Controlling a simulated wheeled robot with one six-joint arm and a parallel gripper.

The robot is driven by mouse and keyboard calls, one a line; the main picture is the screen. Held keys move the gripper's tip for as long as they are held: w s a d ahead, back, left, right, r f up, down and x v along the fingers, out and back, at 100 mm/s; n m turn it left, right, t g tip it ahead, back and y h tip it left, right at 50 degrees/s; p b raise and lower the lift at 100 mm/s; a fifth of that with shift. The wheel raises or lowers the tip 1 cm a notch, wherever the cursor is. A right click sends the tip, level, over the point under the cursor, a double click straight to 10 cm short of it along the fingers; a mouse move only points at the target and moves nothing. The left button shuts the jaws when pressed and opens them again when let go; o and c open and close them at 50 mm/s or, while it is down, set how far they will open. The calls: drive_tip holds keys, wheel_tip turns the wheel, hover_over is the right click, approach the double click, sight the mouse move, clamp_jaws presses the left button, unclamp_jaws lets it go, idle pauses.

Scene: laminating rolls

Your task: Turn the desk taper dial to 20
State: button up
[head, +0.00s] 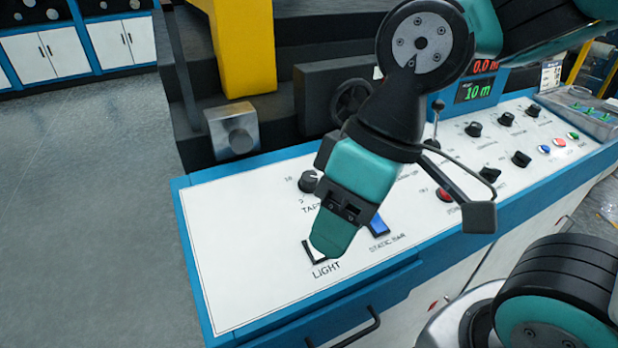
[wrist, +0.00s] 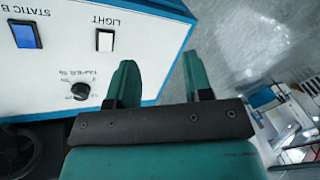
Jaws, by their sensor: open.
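The taper dial (head: 308,181) is a small black round knob on the white desk panel, partly behind my gripper in the head view. Its label is cut off there to "TAP". The taper dial also shows in the wrist view (wrist: 80,91), upside down, left of my fingers. Its pointer and scale are too small to read surely. My gripper (head: 333,236) hangs over the panel near the light switch, to the front right of the dial. In the wrist view my gripper (wrist: 160,78) has its two teal fingers apart with nothing between them, clear of the dial.
The white light switch (wrist: 105,40) and blue static bar switch (head: 379,226) are close to my gripper. A red button (head: 445,194) and several black knobs lie farther right. A black handwheel (head: 352,98) and metal block (head: 233,130) stand behind. The panel's left part is bare.

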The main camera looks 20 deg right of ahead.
drive_tip(key=shift+o, duration=1.1)
drive_tip(key=shift+w+r, duration=0.15)
wheel_tip(320, 180, up, 6)
drive_tip(key=m+h+p, duration=0.3)
drive_tip(key=m+p, duration=0.9)
drive_tip(key=p, duration=0.4)
hover_over(310, 174)
drive_tip(key=d, duration=0.1)
drive_tip(key=f+p, duration=0.1)
drive_tip(key=f, duration=0.4)
drive_tip(key=f+p, duration=0.1)
drive_tip(key=f, duration=0.5)
drive_tip(key=a+f+p, duration=0.1)
drive_tip(key=f, duration=0.5)
drive_tip(key=shift+f+p, duration=0.2)
drive_tip(key=shift+p, duration=0.15)
drive_tip(key=shift+c, duration=0.2)
drive_tip(key=c, duration=0.9)
